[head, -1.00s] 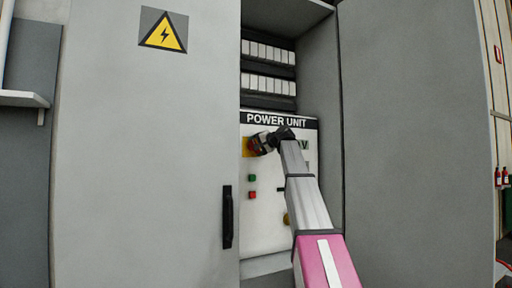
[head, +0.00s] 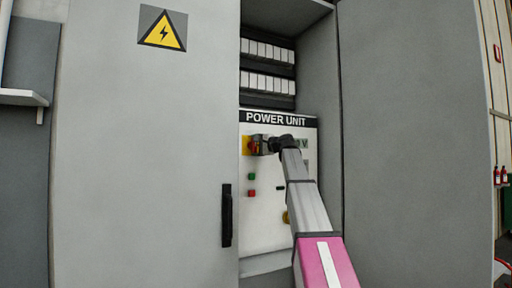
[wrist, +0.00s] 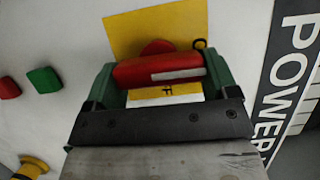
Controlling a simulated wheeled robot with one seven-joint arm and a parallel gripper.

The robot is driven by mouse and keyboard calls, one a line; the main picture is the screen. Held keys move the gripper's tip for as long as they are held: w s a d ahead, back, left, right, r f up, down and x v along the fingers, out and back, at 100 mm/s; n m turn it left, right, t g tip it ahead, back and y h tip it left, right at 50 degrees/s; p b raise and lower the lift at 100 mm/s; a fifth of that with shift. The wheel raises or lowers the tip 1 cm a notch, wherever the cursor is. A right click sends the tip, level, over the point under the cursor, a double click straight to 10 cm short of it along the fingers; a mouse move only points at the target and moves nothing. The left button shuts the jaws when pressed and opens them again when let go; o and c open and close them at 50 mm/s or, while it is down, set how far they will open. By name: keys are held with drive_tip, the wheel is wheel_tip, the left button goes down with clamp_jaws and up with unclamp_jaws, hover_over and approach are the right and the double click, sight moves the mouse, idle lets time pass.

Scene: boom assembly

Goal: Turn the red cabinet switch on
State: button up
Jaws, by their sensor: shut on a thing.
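The red cabinet switch (wrist: 158,68) is a red handle with a pale stripe on a yellow plate (wrist: 155,28). In the wrist view it lies between the green fingers of my gripper (wrist: 160,75), which is shut on it. Lettering on the yellow plate is partly hidden by the gripper. In the head view my gripper (head: 260,145) is at the yellow plate (head: 246,146), at the upper left of the white POWER UNIT panel (head: 268,215). There the gripper hides most of the switch.
Green (head: 252,177) and red (head: 252,193) buttons sit below the switch. A yellow-ringed knob (wrist: 32,167) is lower on the panel. The grey cabinet door (head: 140,150) with a black handle (head: 227,216) stands left; a grey wall (head: 415,130) stands right.

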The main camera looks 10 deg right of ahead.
idle(0.3)
drive_tip(key=o, duration=0.8)
drive_tip(key=v, duration=1)
drive_tip(key=shift+s+d+f, duration=0.1)
drive_tip(key=shift+s+d, duration=0.1)
drive_tip(key=shift+s, duration=0.1)
